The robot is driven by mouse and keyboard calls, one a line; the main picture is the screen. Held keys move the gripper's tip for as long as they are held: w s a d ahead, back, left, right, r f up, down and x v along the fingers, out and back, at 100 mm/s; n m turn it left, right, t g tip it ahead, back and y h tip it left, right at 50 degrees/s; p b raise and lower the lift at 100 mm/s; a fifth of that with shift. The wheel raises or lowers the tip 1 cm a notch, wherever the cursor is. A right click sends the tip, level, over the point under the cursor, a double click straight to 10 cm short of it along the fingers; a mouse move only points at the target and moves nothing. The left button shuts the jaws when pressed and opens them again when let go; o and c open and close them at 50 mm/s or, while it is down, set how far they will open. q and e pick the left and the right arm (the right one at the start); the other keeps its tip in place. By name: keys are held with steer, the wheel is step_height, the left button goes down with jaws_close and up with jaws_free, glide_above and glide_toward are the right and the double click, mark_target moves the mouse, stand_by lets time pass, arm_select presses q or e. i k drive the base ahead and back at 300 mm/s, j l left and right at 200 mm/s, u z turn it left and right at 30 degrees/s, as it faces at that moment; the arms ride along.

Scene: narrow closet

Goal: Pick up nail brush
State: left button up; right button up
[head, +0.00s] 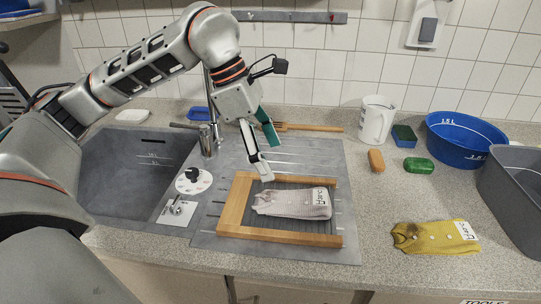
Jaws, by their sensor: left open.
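A small tan-orange oblong block (376,160), possibly the nail brush, lies on the counter right of the sink unit, in front of the white jug. Its bristles cannot be made out. My left gripper (269,161) is open and empty, pointing down over the back of the wooden washboard, well left of the block. One finger looks teal, the other pale. My right gripper is not in view.
A pale sock lies on the wooden-framed board (239,205). A white jug (376,121), a green oblong piece (418,165), a blue basin (460,138) and a grey tub (512,190) crowd the right. A yellow sock (435,237) lies in front. A wooden-handled tool (310,127) lies behind.

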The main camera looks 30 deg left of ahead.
mark_target(378, 165)
steer(key=k, duration=1)
